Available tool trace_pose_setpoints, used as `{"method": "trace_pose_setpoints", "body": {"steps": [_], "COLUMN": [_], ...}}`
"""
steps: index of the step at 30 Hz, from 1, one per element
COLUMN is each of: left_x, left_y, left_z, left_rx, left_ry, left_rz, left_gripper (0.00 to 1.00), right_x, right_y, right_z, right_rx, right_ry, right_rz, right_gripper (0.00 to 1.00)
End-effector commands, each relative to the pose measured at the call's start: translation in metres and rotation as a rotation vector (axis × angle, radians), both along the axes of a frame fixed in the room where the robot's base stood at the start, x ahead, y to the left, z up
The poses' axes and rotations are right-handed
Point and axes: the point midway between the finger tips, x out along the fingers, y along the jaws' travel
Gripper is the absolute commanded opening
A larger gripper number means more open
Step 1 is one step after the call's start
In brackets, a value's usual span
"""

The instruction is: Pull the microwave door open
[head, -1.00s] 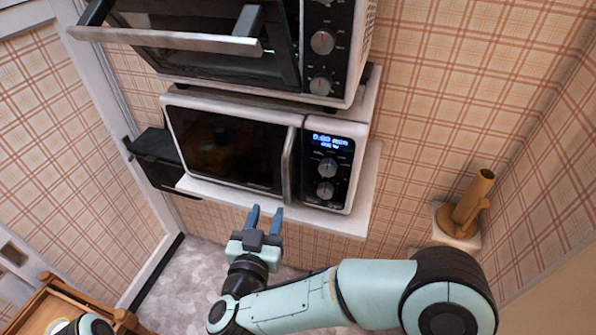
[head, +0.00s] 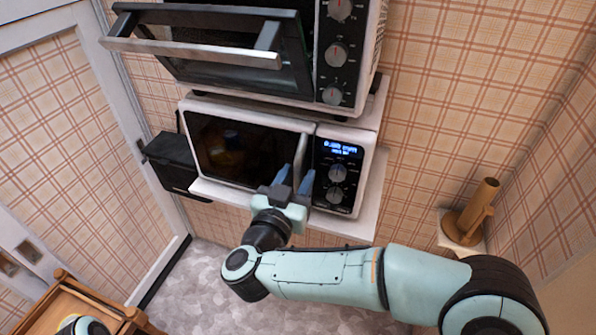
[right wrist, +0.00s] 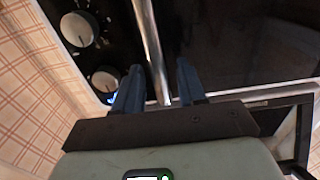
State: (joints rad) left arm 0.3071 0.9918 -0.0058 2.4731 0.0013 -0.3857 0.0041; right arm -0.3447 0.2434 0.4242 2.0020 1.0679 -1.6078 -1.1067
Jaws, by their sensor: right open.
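The white microwave (head: 367,137) stands on a shelf, with a dark-windowed door (head: 225,150) on its left and a control panel with a lit blue display on its right. The door looks shut. Its upright silver handle (head: 300,150) runs along the door's right edge; it also shows in the right wrist view (right wrist: 150,40). My right gripper (head: 296,174) is open at the handle's lower part. In the right wrist view its blue fingers (right wrist: 159,70) are on either side of the handle, with gaps visible. My left gripper is not in view.
A toaster oven (head: 352,55) sits directly above, its door tilted open with a bar handle (head: 190,50) sticking out. A black box (head: 172,160) is left of the microwave. A brown cylindrical object (head: 478,207) stands at right. Wooden furniture (head: 100,305) is at lower left.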

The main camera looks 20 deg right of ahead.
Motion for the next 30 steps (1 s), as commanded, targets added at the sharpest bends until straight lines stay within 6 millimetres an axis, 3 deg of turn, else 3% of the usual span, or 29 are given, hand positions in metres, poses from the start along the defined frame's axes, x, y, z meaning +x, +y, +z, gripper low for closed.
{"method": "trace_pose_setpoints", "body": {"steps": [13, 17, 30], "left_x": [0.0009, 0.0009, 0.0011], "left_y": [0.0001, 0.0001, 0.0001], "left_z": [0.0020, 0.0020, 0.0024], "left_rx": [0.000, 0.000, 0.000], "left_ry": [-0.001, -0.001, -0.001], "left_rz": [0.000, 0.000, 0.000], "left_gripper": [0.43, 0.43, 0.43], "right_x": [0.0099, 0.0097, 0.0084], "right_y": [-0.0068, -0.0068, -0.0059], "right_z": [-0.0006, -0.0006, -0.0006], "right_rx": [0.001, 0.001, 0.001], "right_ry": [0.001, 0.001, 0.001], "right_rz": [0.000, 0.000, 0.003], "right_gripper": [0.40, 0.00, 0.00]}}
